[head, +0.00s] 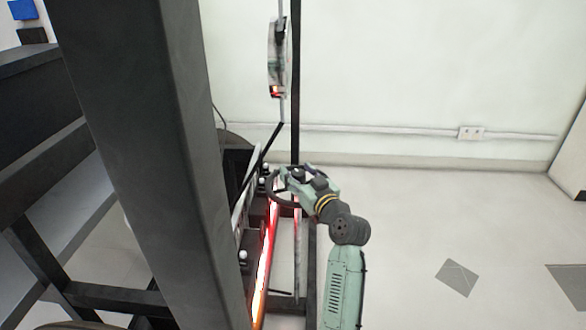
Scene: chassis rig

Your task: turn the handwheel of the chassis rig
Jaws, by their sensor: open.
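The handwheel (274,197) shows as a thin dark ring on the chassis rig, near the middle of the head view. My gripper (285,178) is at the wheel, over its upper and right part, and hides some of the ring. The jaws are open. I cannot tell whether the fingers touch the rim or only hover beside it. The chassis rig (243,235) is a low dark frame with a red glowing strip along it, running toward the camera.
A wide dark post (150,150) stands close on the left and blocks the view. A thin black upright (295,75) and a round hanging part (277,60) rise behind the wheel. The pale floor (440,230) at the right is mostly clear before the wall.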

